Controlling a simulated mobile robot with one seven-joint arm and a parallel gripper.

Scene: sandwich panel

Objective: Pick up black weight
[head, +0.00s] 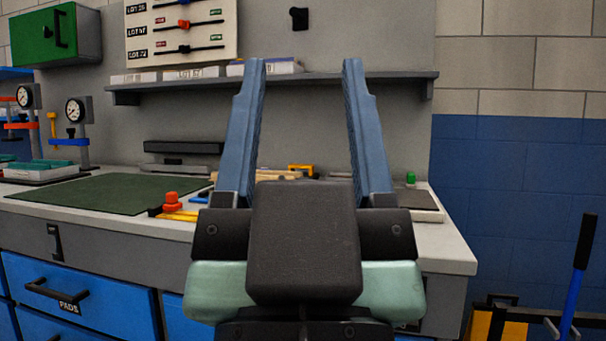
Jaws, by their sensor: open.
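My gripper (304,64) is in the middle of the view, its two long blue fingers spread wide and pointing up and away. No object shows between the fingers; only the wall, shelf and bench back appear behind them. I cannot tell for sure which thing is the black weight. A long black block (183,147) lies at the back of the bench, left of my gripper, on or above a grey piece. A dark flat square (415,199) lies on a pale board at the right end of the bench. My gripper hides part of the bench middle.
The bench (447,249) carries a green mat (110,194), red and yellow clamps (172,203) and gauge stands (75,112) at left. A shelf (200,85) with boxes hangs above. A green cabinet (57,35) is upper left.

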